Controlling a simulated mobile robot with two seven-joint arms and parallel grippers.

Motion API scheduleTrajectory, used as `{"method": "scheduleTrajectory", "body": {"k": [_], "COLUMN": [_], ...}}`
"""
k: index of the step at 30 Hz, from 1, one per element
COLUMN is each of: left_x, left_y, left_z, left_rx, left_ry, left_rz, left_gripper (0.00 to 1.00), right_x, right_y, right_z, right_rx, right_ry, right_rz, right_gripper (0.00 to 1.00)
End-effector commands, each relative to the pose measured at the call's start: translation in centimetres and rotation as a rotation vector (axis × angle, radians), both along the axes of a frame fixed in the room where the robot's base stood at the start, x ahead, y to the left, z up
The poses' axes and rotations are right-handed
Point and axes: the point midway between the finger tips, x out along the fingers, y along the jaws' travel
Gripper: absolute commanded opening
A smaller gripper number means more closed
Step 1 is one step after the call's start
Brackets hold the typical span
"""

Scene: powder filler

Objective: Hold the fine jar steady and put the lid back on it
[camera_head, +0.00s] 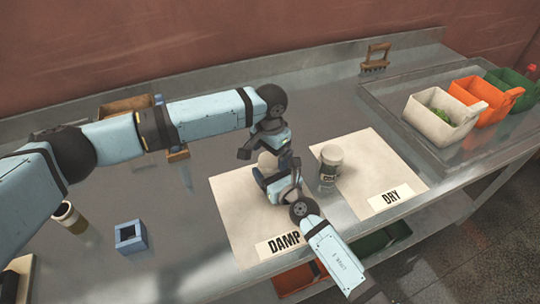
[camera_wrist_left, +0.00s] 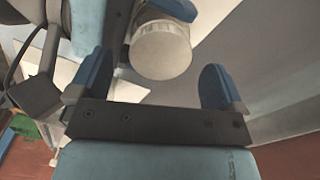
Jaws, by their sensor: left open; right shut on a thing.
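The fine jar (camera_head: 267,161) is a pale jar standing on the DAMP mat (camera_head: 230,207), mostly hidden behind my grippers. My right gripper (camera_head: 276,174) is shut on it from the front. In the left wrist view the jar (camera_wrist_left: 184,10) shows a flat, round, pale top, which looks like the lid (camera_wrist_left: 161,52). I cannot tell whether the lid is fully seated. My left gripper (camera_head: 262,148) is open above and just behind the jar. In the left wrist view its blue fingers (camera_wrist_left: 155,85) are wide apart with nothing between them, and the round top lies just beyond them.
A second pale jar (camera_head: 329,165) with a dark-lettered label stands close to the right, by the DRY mat (camera_head: 375,165). A blue square holder (camera_head: 130,237) and a brown-and-white cup (camera_head: 68,215) stand left. A tray (camera_head: 400,115) with white, orange and green bins is at right.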

Motion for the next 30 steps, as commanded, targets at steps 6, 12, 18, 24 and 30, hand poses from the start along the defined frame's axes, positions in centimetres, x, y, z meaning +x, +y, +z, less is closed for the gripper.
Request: {"method": "scheduleTrajectory", "body": {"k": [6,12,18,24,30], "left_x": [0.1,0.1,0.0,0.0,0.0], "left_y": [0.0,0.0,0.0,0.0,0.0], "left_z": [4.8,8.5,10.1,10.4,10.3], "left_rx": [-0.002,-0.001,0.000,0.000,0.000], "left_ry": [-0.002,-0.002,0.000,0.000,0.000], "left_rz": [0.001,0.001,0.000,0.000,0.001], "left_gripper": [0.96,0.96,0.96,0.96,0.96], "right_x": [0.0,0.0,0.0,0.0,0.0], "right_y": [0.0,0.0,0.0,0.0,0.0], "right_z": [0.0,0.0,0.0,0.0,0.0], "right_rx": [0.000,0.000,0.000,0.000,0.000], "right_ry": [0.000,0.000,0.000,0.000,0.000], "right_rz": [0.000,0.000,0.000,0.000,0.000], "right_gripper": [0.09,0.09,0.09,0.09,0.96]}}
